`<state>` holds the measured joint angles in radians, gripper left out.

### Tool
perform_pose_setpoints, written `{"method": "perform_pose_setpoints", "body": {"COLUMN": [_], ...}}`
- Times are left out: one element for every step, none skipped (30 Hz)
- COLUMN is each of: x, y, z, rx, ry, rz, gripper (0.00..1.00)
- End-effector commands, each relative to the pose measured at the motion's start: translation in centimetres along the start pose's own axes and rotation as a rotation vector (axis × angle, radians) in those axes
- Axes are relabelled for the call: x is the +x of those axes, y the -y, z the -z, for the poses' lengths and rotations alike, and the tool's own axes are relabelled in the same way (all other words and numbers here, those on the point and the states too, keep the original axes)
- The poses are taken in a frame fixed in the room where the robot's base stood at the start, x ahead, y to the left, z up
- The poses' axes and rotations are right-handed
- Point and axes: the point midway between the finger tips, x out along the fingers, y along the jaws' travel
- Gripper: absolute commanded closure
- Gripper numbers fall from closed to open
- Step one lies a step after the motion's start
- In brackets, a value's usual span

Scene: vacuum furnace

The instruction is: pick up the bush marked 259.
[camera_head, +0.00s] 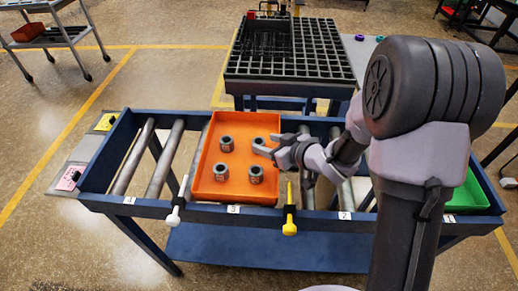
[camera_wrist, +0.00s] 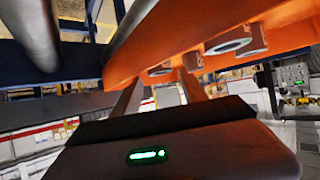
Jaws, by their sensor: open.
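Several grey ring-shaped bushes stand in an orange tray (camera_head: 203,180): a far-left bush (camera_head: 227,143), a near-left bush (camera_head: 220,171), a near-right bush (camera_head: 256,175) and a far-right bush (camera_head: 257,142). Their markings are too small to read, so I cannot tell which is 259. My gripper (camera_head: 266,145) is open at the right side of the tray, its fingers pointing left at the far-right bush. In the wrist view my gripper (camera_wrist: 161,78) has its fingers apart, with one bush (camera_wrist: 160,68) showing between the tips. I cannot tell whether they touch it.
The tray lies on a blue roller conveyor (camera_head: 150,208) with numbered labels. A white-handled tool (camera_head: 175,213) and a yellow-handled tool (camera_head: 290,222) hang at its front edge. A green tray (camera_head: 467,194) is at the right. A dark grid rack (camera_head: 290,68) stands behind.

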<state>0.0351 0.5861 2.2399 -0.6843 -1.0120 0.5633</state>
Motion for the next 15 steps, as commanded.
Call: {"method": "perform_pose_setpoints", "body": {"x": [1.4, 2.0, 2.6, 2.9, 3.2, 3.4, 3.4, 3.4, 3.4, 3.4, 3.4, 3.4, 3.3, 3.3, 3.3], "y": [0.2, 0.2, 0.2, 0.2, 0.1, 0.1, 0.1, 0.1, 0.1, 0.1, 0.1, 0.1, 0.1, 0.1, 0.1], "z": [-0.6, -0.5, -0.4, -0.4, -0.3, -0.2, -0.2, -0.1, -0.1, -0.1, -0.1, -0.1, -0.1, -0.1, -0.1], "rx": [-0.001, 0.000, -0.001, -0.001, -0.001, 0.000, 0.000, 0.000, 0.000, 0.000, 0.000, 0.000, 0.000, 0.000, 0.000], "ry": [0.000, 0.000, 0.000, 0.000, 0.000, 0.000, 0.000, 0.001, 0.001, 0.001, 0.001, 0.001, 0.001, 0.001, 0.000], "rz": [0.002, 0.001, 0.001, 0.001, 0.001, 0.000, -0.001, -0.001, -0.001, -0.001, -0.001, -0.001, -0.001, -0.001, -0.001], "gripper": [0.49, 0.49, 0.49, 0.49, 0.49, 0.49, 0.49, 0.49, 0.49, 0.49, 0.49, 0.49, 0.55, 0.61, 0.69]}}
